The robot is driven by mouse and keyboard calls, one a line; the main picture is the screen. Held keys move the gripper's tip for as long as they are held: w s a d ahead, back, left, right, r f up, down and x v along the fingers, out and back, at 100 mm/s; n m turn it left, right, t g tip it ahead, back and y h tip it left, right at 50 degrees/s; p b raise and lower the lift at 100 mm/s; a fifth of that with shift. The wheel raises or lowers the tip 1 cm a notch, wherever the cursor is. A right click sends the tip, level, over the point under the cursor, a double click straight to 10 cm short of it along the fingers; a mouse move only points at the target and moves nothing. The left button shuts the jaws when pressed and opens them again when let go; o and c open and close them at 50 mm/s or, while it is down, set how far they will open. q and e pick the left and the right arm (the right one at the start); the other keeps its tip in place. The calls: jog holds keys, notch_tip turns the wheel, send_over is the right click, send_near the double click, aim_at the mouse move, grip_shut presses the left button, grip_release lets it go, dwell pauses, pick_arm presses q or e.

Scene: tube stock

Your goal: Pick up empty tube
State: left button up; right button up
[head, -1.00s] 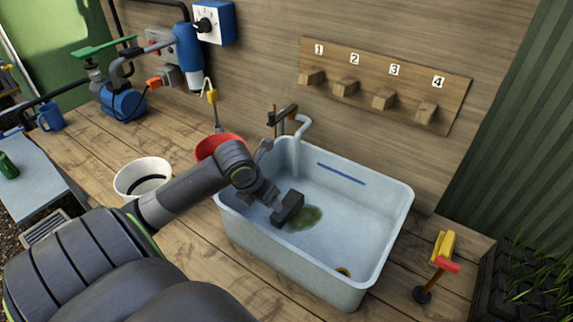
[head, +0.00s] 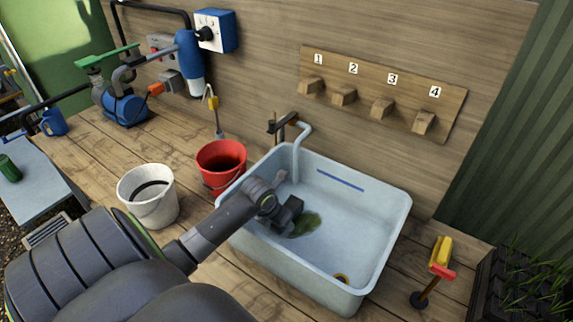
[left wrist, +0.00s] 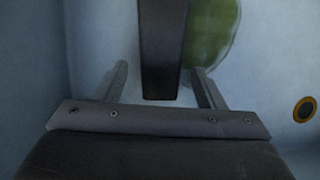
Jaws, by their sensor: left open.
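The empty tube (head: 288,213) is a dark, square-sided piece lying in the light blue sink (head: 385,249), beside a green patch. My left gripper (head: 272,205) reaches down into the sink from the left, right at the tube. In the left wrist view the tube (left wrist: 163,50) stands out as a dark bar, and its near end lies between the two fingers of my left gripper (left wrist: 162,86). The fingers are open, with a gap on each side of the tube. My right gripper is not in view.
The green patch (head: 307,225) lies on the sink floor. A red bucket (head: 222,185) and a white bucket (head: 148,210) stand left of the sink. A tap (head: 303,133) is at its back edge. A dark crate of plants (head: 505,285) is at the right.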

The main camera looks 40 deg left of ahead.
pick_arm(q)
jog(key=shift+w+f, duration=0.15)
jog(key=shift+f, duration=0.25)
jog(key=c, duration=1)
